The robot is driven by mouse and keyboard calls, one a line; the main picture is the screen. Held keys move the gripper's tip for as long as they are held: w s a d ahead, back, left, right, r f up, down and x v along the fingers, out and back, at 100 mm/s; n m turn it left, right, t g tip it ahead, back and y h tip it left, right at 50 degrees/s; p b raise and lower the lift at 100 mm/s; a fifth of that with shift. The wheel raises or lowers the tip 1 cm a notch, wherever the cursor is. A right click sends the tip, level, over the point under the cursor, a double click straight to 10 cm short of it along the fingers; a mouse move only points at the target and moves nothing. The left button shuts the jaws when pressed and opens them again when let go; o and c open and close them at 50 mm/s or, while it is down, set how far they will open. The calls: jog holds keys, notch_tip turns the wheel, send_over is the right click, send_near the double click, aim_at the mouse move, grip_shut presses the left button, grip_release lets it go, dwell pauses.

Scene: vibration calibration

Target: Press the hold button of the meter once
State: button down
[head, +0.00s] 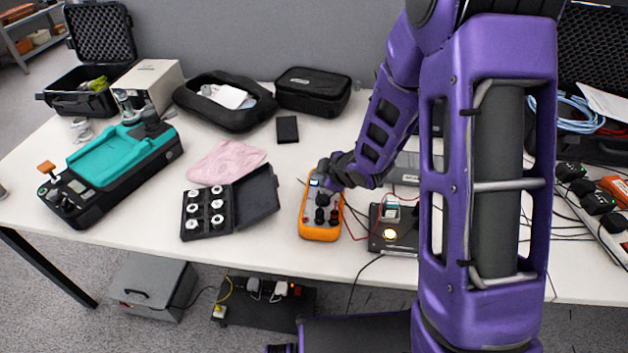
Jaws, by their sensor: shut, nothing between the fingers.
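The meter (318,230) is an orange handheld instrument with a grey face, a small lit display and dark and red plugs at its lower part. It lies on the white table in the middle of the head view, with leads running off to the right. My gripper (326,178) is at the upper end of the meter, close to its display. It is shut and empty. The fingertips are small and dark here, and I cannot tell whether they touch the meter. The hold button cannot be made out; the gripper may cover it.
A black case with several round fittings (181,227) and a pink cloth (226,160) lie left of the meter. A teal and black device (120,165) is further left. My purple arm hides much of the right side.

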jog(key=shift+r+p, duration=0.65)
jog(key=shift+r, duration=0.15)
jog(key=shift+r+p, duration=2.1)
jog(key=shift+r, duration=0.4)
